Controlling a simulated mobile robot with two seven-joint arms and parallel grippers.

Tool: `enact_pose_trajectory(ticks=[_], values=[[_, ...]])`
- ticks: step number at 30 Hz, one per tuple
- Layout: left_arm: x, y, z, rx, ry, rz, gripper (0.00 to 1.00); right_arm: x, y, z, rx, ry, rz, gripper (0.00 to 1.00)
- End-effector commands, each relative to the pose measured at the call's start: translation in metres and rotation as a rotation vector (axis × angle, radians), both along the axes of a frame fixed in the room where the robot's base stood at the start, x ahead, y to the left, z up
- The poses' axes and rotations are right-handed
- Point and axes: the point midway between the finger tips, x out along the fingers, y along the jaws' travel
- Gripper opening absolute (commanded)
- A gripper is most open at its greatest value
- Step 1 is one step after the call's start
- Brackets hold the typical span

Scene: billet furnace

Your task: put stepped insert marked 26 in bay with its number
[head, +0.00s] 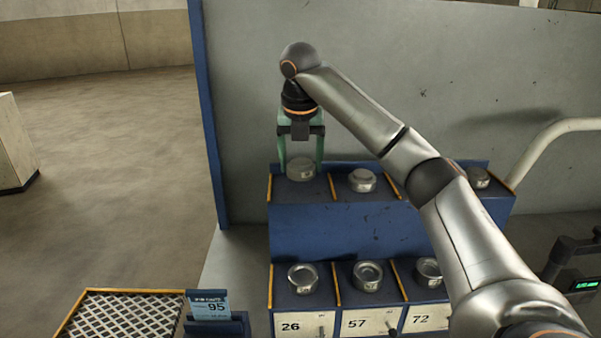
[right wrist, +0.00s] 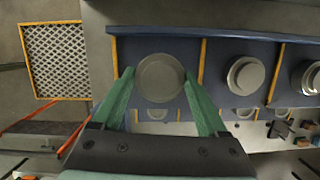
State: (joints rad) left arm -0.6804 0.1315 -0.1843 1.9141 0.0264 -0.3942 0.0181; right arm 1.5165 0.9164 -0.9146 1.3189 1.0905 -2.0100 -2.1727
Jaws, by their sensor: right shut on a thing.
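My right gripper (head: 300,158) has its green fingers shut on a grey round insert (head: 300,169) at the left bay of the blue rack's upper shelf. In the right wrist view the insert (right wrist: 160,77) sits between the fingertips of the gripper (right wrist: 160,92). No number can be read on it, and I cannot tell whether it touches the shelf. The bay with the label 26 (head: 291,326) is at the lower left of the rack, and a metallic round piece (head: 303,278) sits in it. My left gripper is not in view.
Other round inserts sit in the upper bays (head: 362,180) and lower bays (head: 368,275), beside labels 57 and 72. Yellow dividers separate the bays. A mesh tray (head: 125,315) and a holder with a 95 card (head: 211,307) stand at lower left. A grey panel rises behind.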

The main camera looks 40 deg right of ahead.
Motion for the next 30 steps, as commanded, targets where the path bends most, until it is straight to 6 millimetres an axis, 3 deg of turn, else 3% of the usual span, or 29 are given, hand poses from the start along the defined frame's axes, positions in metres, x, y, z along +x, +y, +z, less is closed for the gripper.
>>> enact_pose_trajectory(ticks=[7,21,22,27,30], values=[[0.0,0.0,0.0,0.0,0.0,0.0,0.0,0.001,0.002,-0.024,0.001,0.0,0.003,0.0],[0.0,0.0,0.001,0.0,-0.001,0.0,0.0,0.001,0.001,-0.029,0.001,-0.003,0.002,0.0],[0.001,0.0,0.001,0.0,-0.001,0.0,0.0,0.0,0.001,-0.03,0.001,0.001,0.001,0.79],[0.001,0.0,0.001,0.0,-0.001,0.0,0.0,0.0,0.001,-0.03,0.001,0.001,0.001,0.99],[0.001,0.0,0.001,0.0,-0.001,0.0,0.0,0.0,0.001,-0.03,0.001,0.002,0.001,1.0]])
